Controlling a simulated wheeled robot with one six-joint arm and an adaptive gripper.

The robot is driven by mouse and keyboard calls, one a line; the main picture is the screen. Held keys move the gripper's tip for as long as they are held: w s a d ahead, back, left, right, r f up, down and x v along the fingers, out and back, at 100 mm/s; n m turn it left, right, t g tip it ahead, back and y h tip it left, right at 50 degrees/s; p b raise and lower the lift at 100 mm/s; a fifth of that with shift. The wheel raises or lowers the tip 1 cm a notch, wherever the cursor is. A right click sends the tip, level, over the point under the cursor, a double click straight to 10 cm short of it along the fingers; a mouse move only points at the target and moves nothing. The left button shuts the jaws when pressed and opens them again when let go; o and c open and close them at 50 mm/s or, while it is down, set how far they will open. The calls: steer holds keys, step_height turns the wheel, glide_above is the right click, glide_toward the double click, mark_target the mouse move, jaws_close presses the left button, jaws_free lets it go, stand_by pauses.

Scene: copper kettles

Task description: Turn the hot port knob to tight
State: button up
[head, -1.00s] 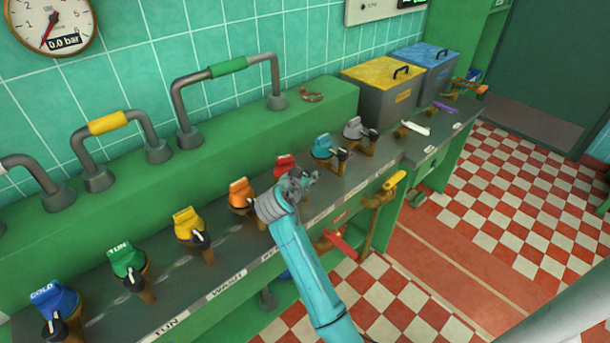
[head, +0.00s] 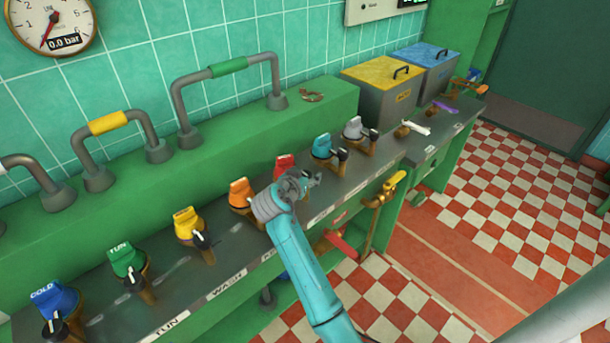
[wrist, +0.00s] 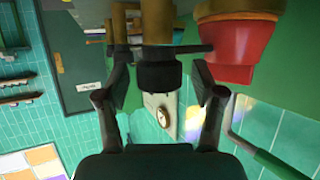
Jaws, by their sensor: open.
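The red-capped port (head: 284,162) stands in the row of coloured ports on the grey bench top, partly hidden behind my gripper. I cannot read its label. My gripper (head: 311,181) is just in front and to the right of it. In the wrist view the red cap (wrist: 228,65) is at the upper right, outside the fingers. A black knob (wrist: 158,76) on a brass stem sits between the open fingers, with a gap on both sides.
An orange port (head: 241,192) stands to the left and a teal port (head: 325,146) to the right, both close to my gripper. A yellow-handled valve (head: 394,182) sticks out of the bench front. Tall pipe handles (head: 228,67) rise from the green ledge behind.

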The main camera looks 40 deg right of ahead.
steer(key=v, duration=1.2)
steer(key=shift+s+f, duration=0.1)
